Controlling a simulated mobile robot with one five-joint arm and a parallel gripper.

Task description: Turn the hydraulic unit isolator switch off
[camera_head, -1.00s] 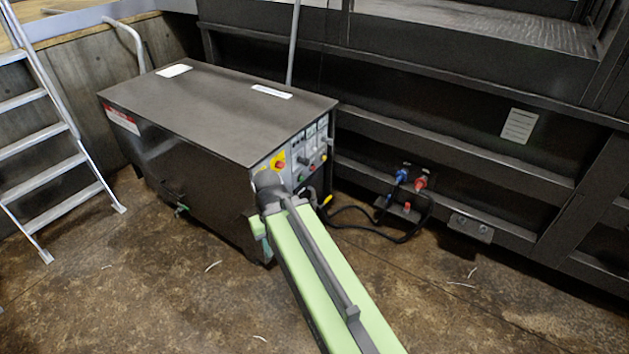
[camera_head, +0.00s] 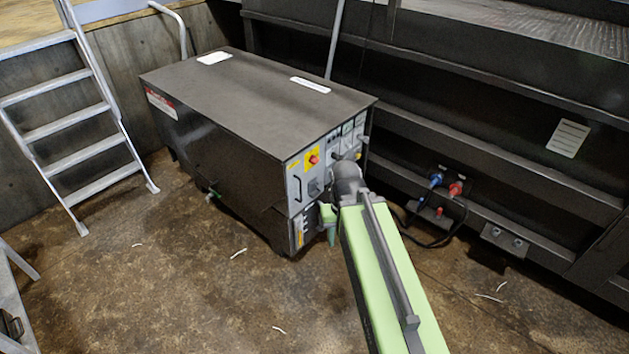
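The hydraulic unit (camera_head: 255,100) is a dark box with a grey control panel on its end. The likely isolator switch, a red knob on a yellow plate (camera_head: 313,159), is at the panel's upper left. It is in clear view, but too small to read its position. My green arm reaches in from the lower right, and its dark wrist covers the panel's right part. My gripper (camera_head: 329,220) shows only as green parts left of the wrist, below and right of the switch. Whether its fingers are open, and whether they touch the panel, cannot be seen.
A metal ladder (camera_head: 85,115) stands at the left. A dark compactor frame (camera_head: 480,130) runs behind the unit and to the right, with blue and red connectors (camera_head: 445,185) and black cables low down. The brown floor (camera_head: 190,290) in front is mostly open.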

